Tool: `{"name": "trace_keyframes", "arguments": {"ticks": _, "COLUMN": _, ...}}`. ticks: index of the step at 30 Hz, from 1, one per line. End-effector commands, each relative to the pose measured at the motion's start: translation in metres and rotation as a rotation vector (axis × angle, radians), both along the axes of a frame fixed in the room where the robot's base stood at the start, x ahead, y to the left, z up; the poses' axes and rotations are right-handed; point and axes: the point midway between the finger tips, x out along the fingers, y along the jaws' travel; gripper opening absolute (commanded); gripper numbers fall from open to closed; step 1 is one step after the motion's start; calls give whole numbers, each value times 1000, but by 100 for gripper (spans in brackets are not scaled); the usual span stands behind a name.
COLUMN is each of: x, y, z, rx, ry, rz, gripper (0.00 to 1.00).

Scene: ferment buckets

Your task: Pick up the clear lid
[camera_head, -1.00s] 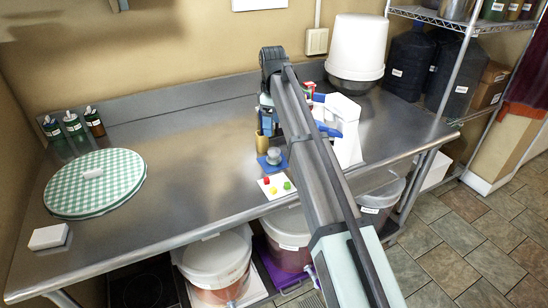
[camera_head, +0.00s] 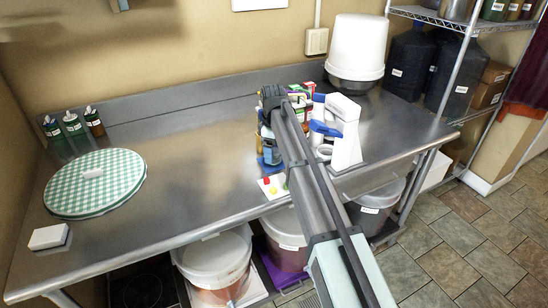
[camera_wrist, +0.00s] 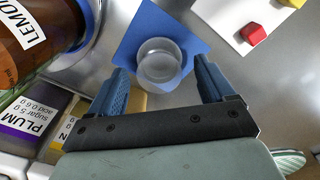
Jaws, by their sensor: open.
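A small clear, round, cup-like piece (camera_wrist: 160,62), which looks like the clear lid, sits over a blue square mat (camera_wrist: 140,25) in the wrist view. My gripper (camera_wrist: 163,80) is open, with one blue finger to each side of the clear piece and nothing held. The piece lies between or just beyond the fingertips; I cannot tell the height gap. In the head view my arm hides the gripper and the clear piece.
Close left stand a LEMON bottle (camera_wrist: 30,45) and a PLUM box (camera_wrist: 28,125). A white card (camera_wrist: 240,20) with coloured pieces lies to the right. A white stand (camera_head: 345,130) is right of my arm.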

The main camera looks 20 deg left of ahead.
Motion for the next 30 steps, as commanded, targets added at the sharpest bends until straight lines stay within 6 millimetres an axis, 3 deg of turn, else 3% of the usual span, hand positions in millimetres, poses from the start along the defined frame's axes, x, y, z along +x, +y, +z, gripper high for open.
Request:
{"name": "trace_keyframes", "arguments": {"ticks": 5, "x": -1, "y": 0, "z": -20, "rx": 0, "ry": 0, "rz": 0, "gripper": 82}}
{"name": "trace_keyframes", "arguments": {"ticks": 12, "x": 0, "y": 0, "z": -22, "rx": 0, "ry": -1, "rz": 0, "gripper": 82}}
{"name": "trace_keyframes", "arguments": {"ticks": 27, "x": 0, "y": 0, "z": -22, "rx": 0, "ry": 0, "rz": 0, "gripper": 34}}
{"name": "trace_keyframes", "arguments": {"ticks": 30, "x": 0, "y": 0, "z": -22, "rx": 0, "ry": 0, "rz": 0, "gripper": 28}}
